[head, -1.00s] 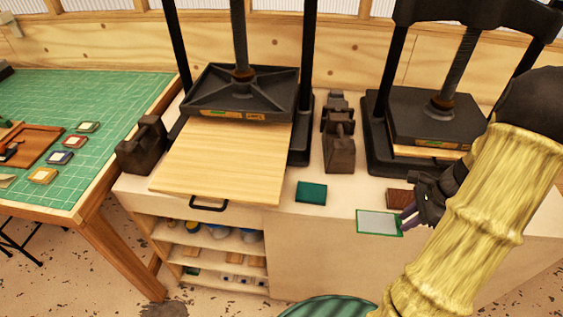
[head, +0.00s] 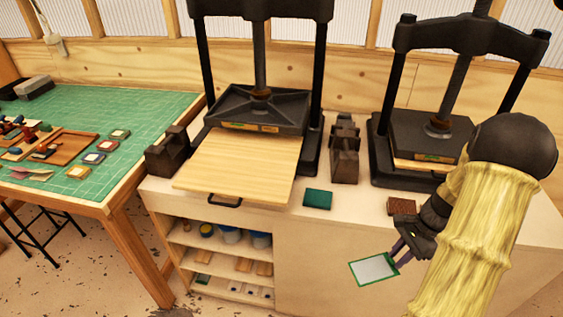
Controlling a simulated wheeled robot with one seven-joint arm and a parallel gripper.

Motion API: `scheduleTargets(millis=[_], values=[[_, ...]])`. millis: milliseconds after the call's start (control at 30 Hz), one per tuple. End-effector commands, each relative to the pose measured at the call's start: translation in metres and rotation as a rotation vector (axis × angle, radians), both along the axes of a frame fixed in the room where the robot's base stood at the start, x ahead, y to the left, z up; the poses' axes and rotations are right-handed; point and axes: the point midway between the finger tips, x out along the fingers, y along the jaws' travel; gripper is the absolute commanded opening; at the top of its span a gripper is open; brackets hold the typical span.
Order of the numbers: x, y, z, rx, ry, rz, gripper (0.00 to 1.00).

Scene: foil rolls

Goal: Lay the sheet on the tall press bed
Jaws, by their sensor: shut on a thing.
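A pale grey sheet with a green border (head: 373,269) is gripped at its right edge by my gripper (head: 402,255). The gripper's dark fingers are shut on it. The sheet hangs in the air and shows against the front of the white cabinet, below the countertop edge and right of the shelves. The left press (head: 263,105) reaches higher in the picture than the right press (head: 425,135). Its pale wooden bed (head: 235,165) sticks out toward me, bare, with a black handle at the front. The gripper and sheet are to the right of and below this bed, apart from it.
A teal block (head: 317,199) and a brown block (head: 401,206) lie on the countertop (head: 350,205). Dark weights (head: 345,150) stand between the presses, and another (head: 167,152) stands left of the bed. A green-topped table (head: 150,115) with small coloured pads is at the left.

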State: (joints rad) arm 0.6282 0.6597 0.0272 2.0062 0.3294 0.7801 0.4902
Motion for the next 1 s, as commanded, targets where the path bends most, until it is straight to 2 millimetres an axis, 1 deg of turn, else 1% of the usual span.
scheduleTargets(millis=[33, 267, 467, 567, 700, 800, 900, 1000], values=[[0.005, 0.006, -0.005, 0.000, 0.003, 0.046, 0.00], [0.024, 0.030, -0.025, -0.005, 0.004, 0.259, 0.00], [0.043, 0.060, -0.050, -0.006, 0.006, 0.502, 0.00], [0.055, 0.083, -0.069, -0.003, 0.008, 0.677, 0.00], [0.071, 0.128, -0.104, 0.006, 0.012, 0.990, 0.00], [0.078, 0.155, -0.125, 0.013, 0.015, 1.185, 0.00], [0.082, 0.173, -0.138, 0.018, 0.016, 1.309, 0.00], [0.083, 0.180, -0.144, 0.022, 0.017, 1.365, 0.00]])
